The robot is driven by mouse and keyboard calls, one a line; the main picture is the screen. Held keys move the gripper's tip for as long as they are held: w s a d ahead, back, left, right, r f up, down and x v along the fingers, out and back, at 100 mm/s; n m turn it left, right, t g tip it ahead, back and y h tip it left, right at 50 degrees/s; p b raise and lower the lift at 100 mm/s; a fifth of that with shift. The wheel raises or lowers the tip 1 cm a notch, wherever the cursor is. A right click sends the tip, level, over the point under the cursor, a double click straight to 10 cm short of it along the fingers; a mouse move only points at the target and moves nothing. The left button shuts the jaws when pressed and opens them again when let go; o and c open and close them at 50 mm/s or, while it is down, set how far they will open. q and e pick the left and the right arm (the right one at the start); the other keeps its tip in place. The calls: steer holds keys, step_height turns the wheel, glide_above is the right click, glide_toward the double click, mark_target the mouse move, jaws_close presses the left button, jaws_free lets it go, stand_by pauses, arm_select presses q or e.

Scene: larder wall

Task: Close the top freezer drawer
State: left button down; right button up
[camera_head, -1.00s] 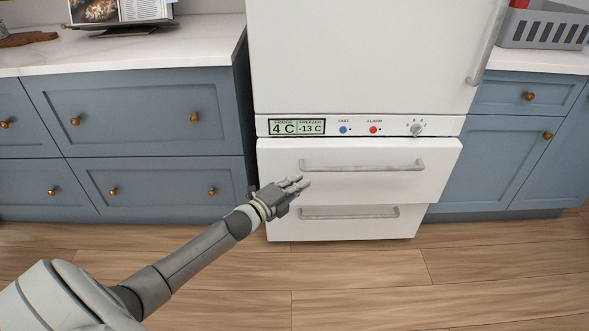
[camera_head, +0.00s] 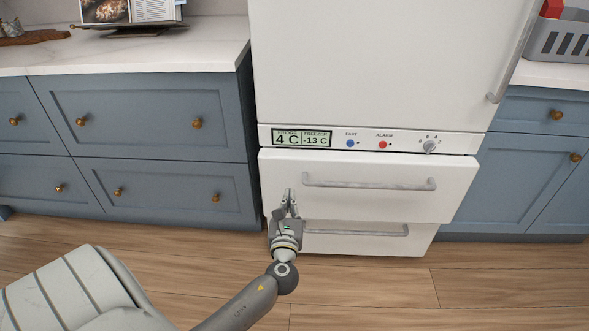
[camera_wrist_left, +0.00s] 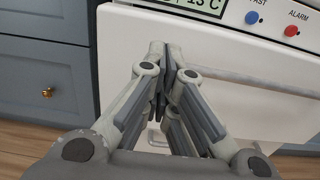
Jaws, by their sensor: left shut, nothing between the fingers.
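The top freezer drawer (camera_head: 370,205) is a white front with a grey bar handle (camera_head: 369,183). It sticks out a little beyond the lower freezer drawer (camera_head: 400,243) and the control panel above. My left gripper (camera_head: 288,193) is shut and empty, in front of the left part of the top drawer, left of its handle. In the left wrist view the shut fingers (camera_wrist_left: 166,50) point at the white drawer front (camera_wrist_left: 225,75), with the handle to their right. I cannot tell whether the fingertips touch the front. My right gripper is not in view.
The white fridge door (camera_head: 380,60) above is shut. The control panel (camera_head: 400,141) has a display, buttons and a knob. Blue cabinets (camera_head: 150,120) stand on both sides. A grey basket (camera_head: 560,40) is on the right counter. The wooden floor (camera_head: 360,295) in front is clear.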

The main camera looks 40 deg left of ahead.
arm_select(q)
steer(key=b, duration=0.2)
glide_toward(293, 164)
steer(key=x, duration=0.5)
steer(key=shift+w+a+f, duration=0.1)
steer(key=shift+w+a, duration=0.1)
steer(key=shift+w, duration=0.2)
steer(key=shift+w+a, duration=0.4)
steer(key=shift+w, duration=0.2)
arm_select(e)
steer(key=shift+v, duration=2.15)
arm_select(q)
steer(key=shift+b+x, duration=0.5)
steer(key=shift+x, duration=0.9)
steer(key=shift+s, duration=0.1)
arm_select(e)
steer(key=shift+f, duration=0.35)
